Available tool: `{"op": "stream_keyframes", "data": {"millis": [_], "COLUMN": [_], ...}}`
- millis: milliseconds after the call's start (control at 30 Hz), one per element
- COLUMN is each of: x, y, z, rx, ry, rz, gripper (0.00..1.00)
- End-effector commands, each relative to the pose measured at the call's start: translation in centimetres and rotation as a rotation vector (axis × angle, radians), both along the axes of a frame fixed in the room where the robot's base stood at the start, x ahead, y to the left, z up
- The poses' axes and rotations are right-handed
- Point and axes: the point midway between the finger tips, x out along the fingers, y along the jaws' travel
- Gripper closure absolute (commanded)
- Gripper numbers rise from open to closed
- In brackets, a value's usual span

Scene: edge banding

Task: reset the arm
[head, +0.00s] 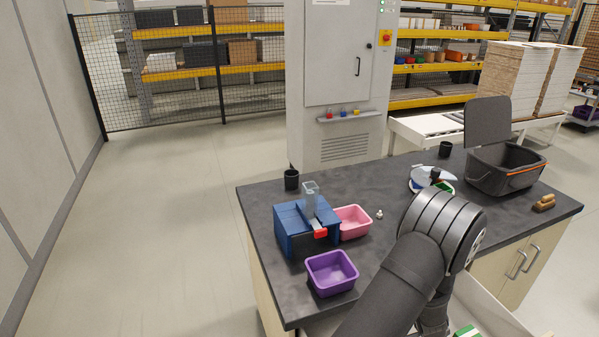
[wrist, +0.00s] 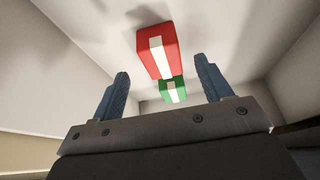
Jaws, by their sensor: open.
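My arm (head: 408,262) reaches in from the bottom of the head view and hides part of the dark worktop. My gripper (wrist: 162,95) shows in the wrist view with its two blue fingers well apart and nothing between them. Beyond the fingers lie a red block with a white stripe (wrist: 167,62) and a green block with a white stripe (wrist: 178,97), inside a light-walled bin (wrist: 90,45). In the head view the gripper itself is hidden behind my arm.
The dark worktop (head: 262,205) holds a blue box device (head: 290,235), a pink bin (head: 353,232), a purple bin (head: 332,288), a black cup (head: 291,180), a round white device (head: 420,184) and a dark grey bin (head: 490,180). A tall grey cabinet (head: 332,60) stands behind it.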

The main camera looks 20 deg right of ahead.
Motion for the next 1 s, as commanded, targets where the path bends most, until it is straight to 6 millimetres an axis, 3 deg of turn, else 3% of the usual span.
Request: {"op": "stream_keyframes", "data": {"millis": [433, 1000], "x": [-0.1, 0.0], "y": [-2.4, -2.5], "z": [-6.4, 2.1], "rx": [0.002, -0.004], "ry": [-0.001, -0.002], "rz": [0.000, -0.001], "gripper": [0.29, 0.29]}}
